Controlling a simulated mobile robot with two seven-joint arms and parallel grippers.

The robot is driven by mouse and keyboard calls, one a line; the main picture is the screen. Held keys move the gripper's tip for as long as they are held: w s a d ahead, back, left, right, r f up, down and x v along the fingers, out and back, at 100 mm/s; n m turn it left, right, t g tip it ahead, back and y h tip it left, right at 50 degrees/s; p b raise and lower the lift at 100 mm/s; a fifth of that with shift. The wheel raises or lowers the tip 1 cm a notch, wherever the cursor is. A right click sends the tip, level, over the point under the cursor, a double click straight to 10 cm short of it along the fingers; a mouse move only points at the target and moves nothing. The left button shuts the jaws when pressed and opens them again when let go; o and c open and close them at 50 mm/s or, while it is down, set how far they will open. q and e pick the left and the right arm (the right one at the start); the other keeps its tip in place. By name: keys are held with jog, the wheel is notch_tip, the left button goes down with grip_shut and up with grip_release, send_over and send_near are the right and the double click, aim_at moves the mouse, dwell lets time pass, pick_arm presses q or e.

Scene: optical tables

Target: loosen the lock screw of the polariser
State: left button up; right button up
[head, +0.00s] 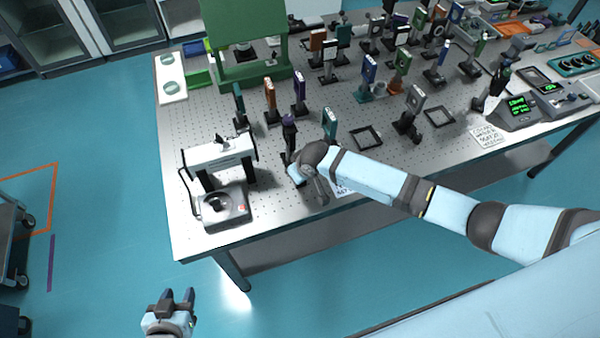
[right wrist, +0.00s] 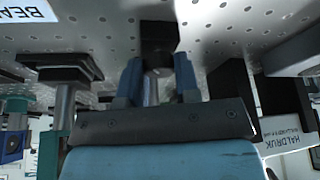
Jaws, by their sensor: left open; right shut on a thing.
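A dark upright mount (head: 289,133), which looks like the polariser, stands on the optical table (head: 200,117) near its front edge. My right gripper (head: 293,168) is low at this mount's post. In the right wrist view its two blue-grey fingers (right wrist: 158,72) are shut on a pale post-like part (right wrist: 153,88), in front of a black base (right wrist: 160,40). The lock screw itself cannot be made out; the fingers and wrist hide much of the lower mount. My left gripper (head: 177,297) is open and empty, over the floor in front of the table.
A white bench device (head: 218,154) and a grey box with a round top (head: 226,208) stand left of my right gripper. A teal-edged mount (head: 330,124) stands close on its right. Empty black frames (head: 366,137) lie further right. Bare tabletop lies at the back left.

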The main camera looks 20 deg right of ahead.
jog(key=shift+r, duration=0.1)
jog(key=o, duration=0.9)
jog(key=b+v, duration=0.1)
jog(key=v, duration=1.2)
jog(key=shift+s+r, duration=0.15)
jog(key=shift+r, duration=0.2)
jog(key=shift+f+b, duration=0.1)
jog(key=shift+b, duration=0.2)
jog(key=s+a+f+t+y, duration=0.3)
jog(key=s+a+f, duration=0.1)
jog(key=s+f, duration=0.25)
jog(key=s+d+f+t, duration=0.1)
jog(key=s+d, duration=0.1)
jog(key=s, duration=0.2)
jog(key=s+d+f+t+h, duration=0.1)
jog(key=s+d+f, duration=0.1)
jog(key=s, duration=0.3)
jog(key=s+d+f+m+t, duration=0.1)
jog(key=s+d, duration=0.1)
jog(key=s, duration=0.2)
jog(key=shift+s+f+t+h, duration=0.15)
jog(key=shift+s+t+h, duration=0.15)
jog(key=shift+s+t, duration=0.1)
